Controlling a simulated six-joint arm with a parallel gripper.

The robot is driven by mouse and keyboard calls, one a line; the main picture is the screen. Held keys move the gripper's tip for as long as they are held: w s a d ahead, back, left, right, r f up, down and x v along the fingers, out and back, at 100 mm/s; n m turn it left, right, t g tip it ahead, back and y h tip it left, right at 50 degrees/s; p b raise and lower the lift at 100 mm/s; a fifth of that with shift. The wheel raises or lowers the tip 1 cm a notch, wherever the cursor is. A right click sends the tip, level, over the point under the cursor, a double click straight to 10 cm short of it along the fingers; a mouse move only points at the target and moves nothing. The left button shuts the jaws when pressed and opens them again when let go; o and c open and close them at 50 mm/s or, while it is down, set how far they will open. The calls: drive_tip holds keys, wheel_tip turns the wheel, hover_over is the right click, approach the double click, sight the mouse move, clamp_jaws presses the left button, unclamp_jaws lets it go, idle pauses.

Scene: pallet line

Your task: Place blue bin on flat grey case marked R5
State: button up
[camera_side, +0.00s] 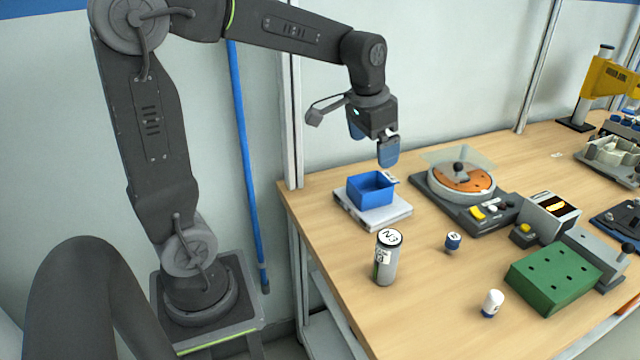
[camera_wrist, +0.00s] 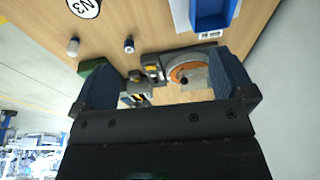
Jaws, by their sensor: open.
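The blue bin (camera_side: 371,188) is an open-topped box. It sits upright on a flat light grey case (camera_side: 392,214) near the left back of the table; I cannot read a mark on the case in the side view.
A grey canister marked N3 (camera_side: 385,262) stands in front of the case. A turntable with an orange disc (camera_side: 462,180) lies to the right. Two small capped vials (camera_side: 453,242), a green block with holes (camera_side: 553,274) and a display box (camera_side: 551,212) stand further right and forward.

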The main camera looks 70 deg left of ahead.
drive_tip(key=s+d+t, duration=0.1)
drive_tip(key=s+d, duration=0.3)
drive_tip(key=s, duration=0.3)
drive_tip(key=s+d+t, duration=0.2)
drive_tip(key=s+d, duration=0.3)
drive_tip(key=s, duration=0.3)
drive_tip(key=shift+s+f+h, duration=0.2)
drive_tip(key=shift+s+h, duration=0.05)
drive_tip(key=shift+h, duration=0.05)
